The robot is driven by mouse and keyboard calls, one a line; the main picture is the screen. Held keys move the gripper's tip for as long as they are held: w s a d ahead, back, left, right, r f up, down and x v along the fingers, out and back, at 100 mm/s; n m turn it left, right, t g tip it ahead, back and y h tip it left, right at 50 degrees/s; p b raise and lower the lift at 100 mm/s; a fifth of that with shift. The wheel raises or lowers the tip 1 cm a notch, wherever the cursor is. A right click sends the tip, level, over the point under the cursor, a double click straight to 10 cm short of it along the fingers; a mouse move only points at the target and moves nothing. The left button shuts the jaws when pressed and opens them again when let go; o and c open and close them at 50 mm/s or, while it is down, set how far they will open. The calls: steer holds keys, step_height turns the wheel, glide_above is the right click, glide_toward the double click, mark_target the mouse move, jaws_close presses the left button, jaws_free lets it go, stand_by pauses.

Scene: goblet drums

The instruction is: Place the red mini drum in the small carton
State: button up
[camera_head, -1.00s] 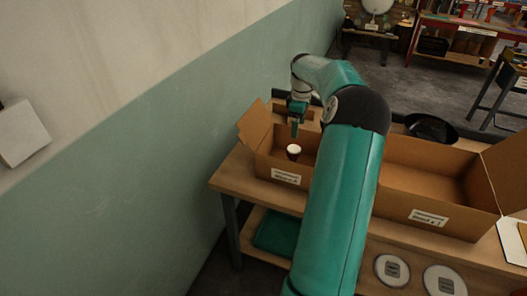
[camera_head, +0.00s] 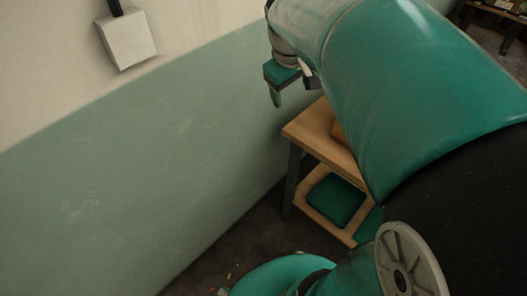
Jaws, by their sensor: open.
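My gripper (camera_head: 276,97) is at the upper middle of the head view, in front of the wall and left of the table's corner. It points downward and holds nothing that I can see. The red mini drum is not in view now. Of the small carton, at most a sliver of brown cardboard (camera_head: 338,133) shows at the edge of my arm; I cannot tell for sure. My large teal arm hides most of the table.
The wooden table (camera_head: 309,124) shows only its left corner. A teal item (camera_head: 336,199) lies on its lower shelf. A green and cream wall (camera_head: 120,190) runs along the left, with a white box (camera_head: 127,41) on it. The floor left of the table is mostly clear.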

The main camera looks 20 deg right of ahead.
steer(key=s+a+f+m+t+y, duration=0.2)
steer(key=s+a+f+t, duration=0.1)
steer(key=s+a, duration=1)
steer(key=shift+s+y, duration=0.15)
steer(key=shift+y, duration=0.15)
steer(key=shift+d, duration=0.1)
